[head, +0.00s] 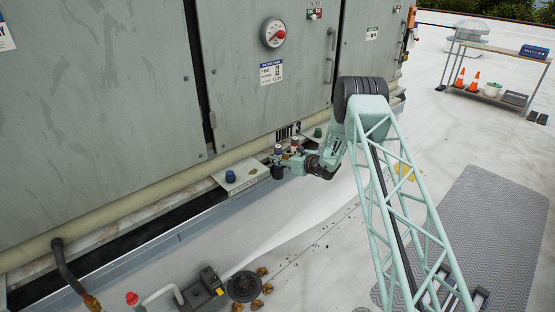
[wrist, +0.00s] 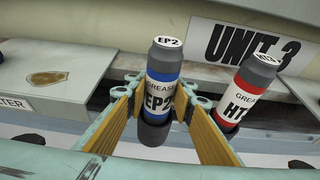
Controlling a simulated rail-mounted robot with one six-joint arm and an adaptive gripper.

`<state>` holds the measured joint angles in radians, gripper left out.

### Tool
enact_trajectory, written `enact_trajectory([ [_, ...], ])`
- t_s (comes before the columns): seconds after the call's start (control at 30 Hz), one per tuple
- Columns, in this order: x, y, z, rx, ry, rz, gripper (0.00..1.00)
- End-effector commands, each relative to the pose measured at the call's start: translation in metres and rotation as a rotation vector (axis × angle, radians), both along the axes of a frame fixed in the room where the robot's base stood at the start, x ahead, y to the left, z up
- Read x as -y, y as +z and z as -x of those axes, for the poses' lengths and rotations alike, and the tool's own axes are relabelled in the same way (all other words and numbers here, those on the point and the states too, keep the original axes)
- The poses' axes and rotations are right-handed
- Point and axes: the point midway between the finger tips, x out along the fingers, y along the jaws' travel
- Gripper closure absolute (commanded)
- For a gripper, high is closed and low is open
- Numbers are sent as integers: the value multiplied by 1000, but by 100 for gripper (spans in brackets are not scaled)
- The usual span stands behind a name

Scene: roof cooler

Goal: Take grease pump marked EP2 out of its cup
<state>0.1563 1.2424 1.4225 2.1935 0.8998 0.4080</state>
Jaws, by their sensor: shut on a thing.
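The grease pump marked EP2 (wrist: 161,85) is a grey cylinder with a blue band and a white label, its mark repeated on its top. My gripper (wrist: 158,98) is shut on it, with a tan-padded finger on either side; the gripper also shows small in the head view (head: 286,161). A dark round form, which looks like its cup (wrist: 153,132), surrounds the pump's lower end, partly hidden between the fingers. I cannot tell how deep the pump sits in it. A second pump with a red band, marked HT (wrist: 246,90), stands close to the right.
The cabinet wall with the UNIT 3 sign (wrist: 248,47) is right behind the pumps. A ledge (wrist: 50,75) with a brown stain lies to the left. In the head view a blue-capped fitting (head: 230,177) stands on a ledge left of my gripper.

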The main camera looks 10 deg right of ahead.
Motion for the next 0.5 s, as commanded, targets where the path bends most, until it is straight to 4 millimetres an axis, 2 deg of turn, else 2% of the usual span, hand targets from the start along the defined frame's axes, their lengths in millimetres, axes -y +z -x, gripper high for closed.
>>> enact_trajectory([
  [0.1, 0, 0, 0, 0, 0, 0, 100],
  [0.5, 0, 4, 0, 1, 0, -1, 100],
])
